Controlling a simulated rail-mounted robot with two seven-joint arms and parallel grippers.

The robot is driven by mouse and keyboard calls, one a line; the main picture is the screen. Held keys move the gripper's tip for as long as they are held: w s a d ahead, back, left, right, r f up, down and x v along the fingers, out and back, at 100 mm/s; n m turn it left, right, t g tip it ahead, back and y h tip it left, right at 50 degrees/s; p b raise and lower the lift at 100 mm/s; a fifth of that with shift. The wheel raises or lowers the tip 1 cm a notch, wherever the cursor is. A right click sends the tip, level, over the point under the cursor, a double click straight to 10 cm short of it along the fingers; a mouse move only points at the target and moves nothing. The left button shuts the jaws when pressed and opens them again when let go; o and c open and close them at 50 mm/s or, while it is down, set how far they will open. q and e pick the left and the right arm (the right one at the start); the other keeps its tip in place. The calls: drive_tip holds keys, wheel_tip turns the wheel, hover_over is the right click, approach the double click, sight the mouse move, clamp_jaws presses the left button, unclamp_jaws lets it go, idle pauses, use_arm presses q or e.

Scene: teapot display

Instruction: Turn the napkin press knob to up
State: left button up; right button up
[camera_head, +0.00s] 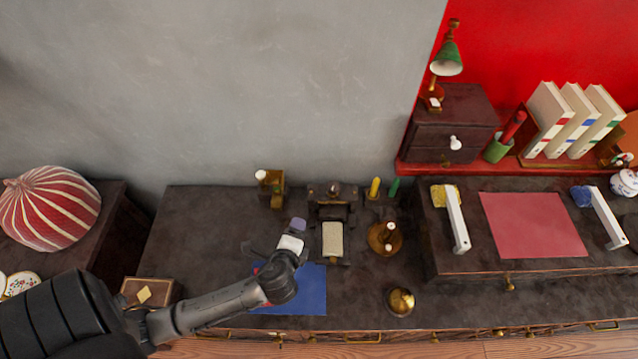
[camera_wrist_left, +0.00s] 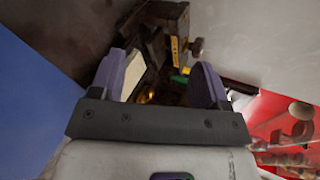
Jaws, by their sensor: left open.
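The napkin press (camera_head: 345,212) is a dark wooden frame with a pale cushion or napkin on it, near the middle of the long dark counter. A small knob (camera_head: 333,190) appears at its top back; its turn position is too small to tell. My left gripper (camera_head: 291,233) is beside the press, to its left and above the blue cloth. In the left wrist view, the open, empty fingers (camera_wrist_left: 160,82) frame dark wooden parts and a pale surface. A round brown knob (camera_wrist_left: 197,47) sticks out beyond them. My right gripper is not in view.
The blue cloth (camera_head: 305,295) lies in front. A brass bell (camera_head: 400,301), a round wooden stand (camera_head: 384,238) and yellow (camera_head: 375,187) and green (camera_head: 394,187) pegs stand to the right. A small brass-and-wood holder (camera_head: 270,190) stands back left.

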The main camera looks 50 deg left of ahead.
sight(330, 191)
use_arm(q)
drive_tip(key=w+a+m+t, duration=0.1)
drive_tip(key=w+m+t, duration=0.1)
drive_tip(key=w+m, duration=0.4)
drive_tip(key=w+a+m+t+h+b, duration=0.1)
drive_tip(key=w+m+t, duration=0.1)
drive_tip(key=w+m, duration=0.4)
drive_tip(key=w+a+m+t+b, duration=0.1)
drive_tip(key=w+m+t, duration=0.2)
drive_tip(key=w+m, duration=0.3)
drive_tip(key=shift+w+a+h, duration=0.25)
drive_tip(key=shift+w+h, duration=0.05)
drive_tip(key=shift+w, duration=0.05)
drive_tip(key=shift+c, duration=0.4)
